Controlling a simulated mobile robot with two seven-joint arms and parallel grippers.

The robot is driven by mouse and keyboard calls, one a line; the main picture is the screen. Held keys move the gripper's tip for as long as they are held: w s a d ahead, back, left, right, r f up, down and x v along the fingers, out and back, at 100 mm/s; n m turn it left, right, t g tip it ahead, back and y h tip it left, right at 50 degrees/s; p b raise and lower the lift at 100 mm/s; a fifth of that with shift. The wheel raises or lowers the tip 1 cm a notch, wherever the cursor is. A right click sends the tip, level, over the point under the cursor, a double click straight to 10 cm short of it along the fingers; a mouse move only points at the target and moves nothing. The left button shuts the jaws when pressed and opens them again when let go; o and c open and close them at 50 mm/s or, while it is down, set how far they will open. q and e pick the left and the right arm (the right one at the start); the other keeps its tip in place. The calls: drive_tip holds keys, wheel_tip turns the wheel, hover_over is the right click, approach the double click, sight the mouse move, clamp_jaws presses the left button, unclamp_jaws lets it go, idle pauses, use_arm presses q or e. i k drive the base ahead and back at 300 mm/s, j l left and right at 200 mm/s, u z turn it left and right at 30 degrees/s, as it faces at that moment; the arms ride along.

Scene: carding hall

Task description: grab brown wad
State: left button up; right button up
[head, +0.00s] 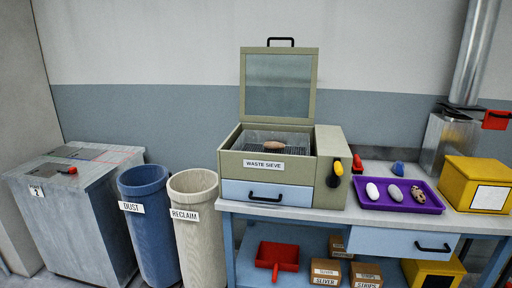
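A brown wad (274,146) lies on the mesh inside the open box labelled WASTE SIEVE (229,160). The wad is oblong and lies on its side, clear of the box walls. The sieve's lid (279,86), with a dark window and a black handle, stands upright behind the box. Neither of my grippers is in view, and nothing is touching the wad.
The sieve stands on a bench (330,216). To its right are a purple tray (436,208) with two pale wads and one speckled wad, a blue object (398,168) and a yellow box (478,170). Bins labelled DUST (148,226) and RECLAIM (197,240) stand left.

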sight(273, 145)
drive_tip(key=l+u, duration=0.1)
drive_tip(key=u, duration=0.3)
drive_tip(key=i+l+u, duration=0.1)
drive_tip(key=u, duration=0.25)
drive_tip(key=l+u, duration=0.2)
drive_tip(key=u, duration=0.2)
drive_tip(key=l+u, duration=0.3)
drive_tip(key=l, duration=0.15)
drive_tip(key=k+l+u, duration=0.1)
drive_tip(key=l+u, duration=0.15)
drive_tip(key=l, duration=0.15)
drive_tip(key=k+l+u, duration=0.1)
drive_tip(key=l, duration=0.35)
drive_tip(key=k+l+u, duration=0.1)
drive_tip(key=l, duration=0.3)
